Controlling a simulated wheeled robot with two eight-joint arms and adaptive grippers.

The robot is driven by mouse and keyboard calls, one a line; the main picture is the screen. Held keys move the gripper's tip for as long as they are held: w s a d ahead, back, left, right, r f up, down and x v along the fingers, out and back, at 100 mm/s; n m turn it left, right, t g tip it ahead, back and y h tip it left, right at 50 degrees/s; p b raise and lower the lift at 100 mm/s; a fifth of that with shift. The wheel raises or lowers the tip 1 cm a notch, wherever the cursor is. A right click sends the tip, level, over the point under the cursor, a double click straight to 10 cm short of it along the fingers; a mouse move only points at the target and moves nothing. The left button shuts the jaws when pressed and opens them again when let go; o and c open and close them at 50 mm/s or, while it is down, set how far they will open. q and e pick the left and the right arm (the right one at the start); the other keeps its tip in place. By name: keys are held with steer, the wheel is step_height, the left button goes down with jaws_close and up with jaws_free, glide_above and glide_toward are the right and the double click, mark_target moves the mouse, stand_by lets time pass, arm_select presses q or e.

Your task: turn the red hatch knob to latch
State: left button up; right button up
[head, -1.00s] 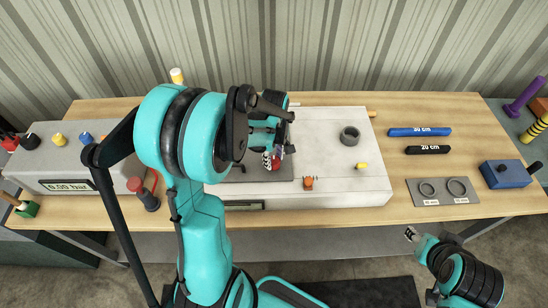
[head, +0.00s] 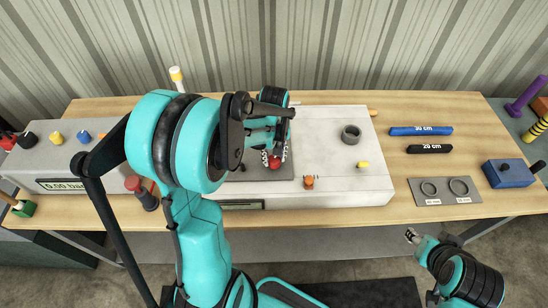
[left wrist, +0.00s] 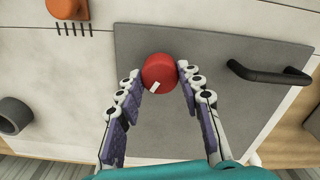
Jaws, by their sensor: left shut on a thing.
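The red hatch knob (head: 275,162) sits on the grey hatch plate (head: 245,173) of the white box. In the left wrist view the knob (left wrist: 159,70) is round, with a white mark pointing to the lower left. My left gripper (left wrist: 157,80) is shut on it, its fingertips at either side of the knob. The plate (left wrist: 200,110) lies flat under the fingers and carries a black handle (left wrist: 270,74). In the head view my left arm hides part of the plate. My right gripper (head: 412,236) is low in front of the bench, too small to judge.
An orange knob (head: 309,182), a dark ring (head: 350,134) and a yellow piece (head: 363,165) are on the white box (head: 345,185). Blue (head: 420,131) and black (head: 430,149) bars lie to the right. A gauge box (head: 55,172) stands left.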

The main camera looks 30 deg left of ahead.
mark_target(274, 159)
arm_select(q)
steer(key=m+b, duration=0.1)
steer(key=m, duration=0.5)
steer(key=shift+m, duration=0.3)
steer(key=m+b, duration=0.1)
steer(key=m, duration=0.4)
steer(key=shift+m, duration=0.3)
steer(key=o, duration=1.2)
steer(key=shift+c, duration=0.2)
step_height(274, 159, up, 12)
